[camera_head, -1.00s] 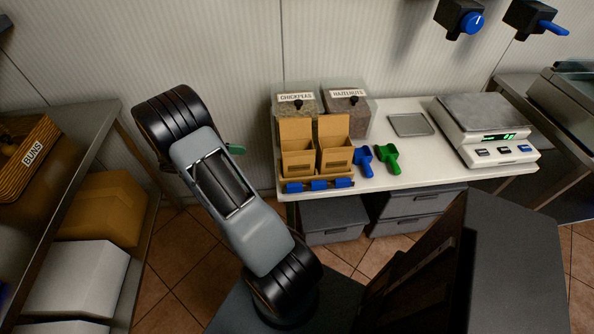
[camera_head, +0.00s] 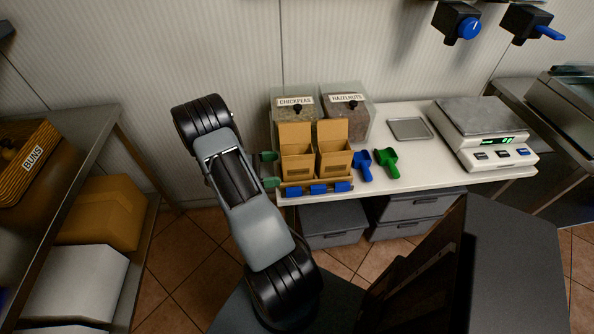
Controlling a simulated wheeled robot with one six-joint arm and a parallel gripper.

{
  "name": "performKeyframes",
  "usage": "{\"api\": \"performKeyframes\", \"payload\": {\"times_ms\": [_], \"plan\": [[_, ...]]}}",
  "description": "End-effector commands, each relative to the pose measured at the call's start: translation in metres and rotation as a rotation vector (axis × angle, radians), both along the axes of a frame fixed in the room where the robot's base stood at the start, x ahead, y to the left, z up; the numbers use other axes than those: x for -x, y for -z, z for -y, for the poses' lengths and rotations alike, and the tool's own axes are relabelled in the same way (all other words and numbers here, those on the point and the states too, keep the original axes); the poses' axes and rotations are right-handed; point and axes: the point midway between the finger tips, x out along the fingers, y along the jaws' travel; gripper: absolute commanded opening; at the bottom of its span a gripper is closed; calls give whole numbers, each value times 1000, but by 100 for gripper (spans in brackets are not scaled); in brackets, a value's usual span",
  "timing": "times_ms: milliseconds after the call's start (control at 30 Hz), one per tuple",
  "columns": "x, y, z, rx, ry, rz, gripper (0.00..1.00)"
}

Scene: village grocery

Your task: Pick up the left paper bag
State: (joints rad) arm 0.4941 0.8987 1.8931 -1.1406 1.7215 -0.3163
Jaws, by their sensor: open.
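Two open brown paper bags stand upright side by side at the front left of the white counter: the left paper bag (camera_head: 297,167) and the right paper bag (camera_head: 334,160). Each has a tall back flap. My gripper (camera_head: 270,169) is just left of the left paper bag, open and empty. Its two green-tipped fingers point right, one farther back than the other. Whether they touch the bag cannot be told. My arm hides the rest of the gripper.
Blue clips line a wooden holder (camera_head: 318,189) in front of the bags. Chickpeas (camera_head: 296,103) and hazelnuts (camera_head: 345,100) bins stand close behind. A blue scoop (camera_head: 363,165) and green scoop (camera_head: 387,162) lie right; farther right are a tray (camera_head: 410,128) and scale (camera_head: 484,113).

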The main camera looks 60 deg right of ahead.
Motion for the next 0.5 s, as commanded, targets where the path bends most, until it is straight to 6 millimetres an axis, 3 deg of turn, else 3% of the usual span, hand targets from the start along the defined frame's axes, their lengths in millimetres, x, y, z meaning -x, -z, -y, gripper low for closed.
{"api": "performKeyframes", "payload": {"times_ms": [300, 500], "plan": [[29, -3, 27, -1, 4, -2, 100], [39, -2, 34, -1, 2, -1, 100]]}}
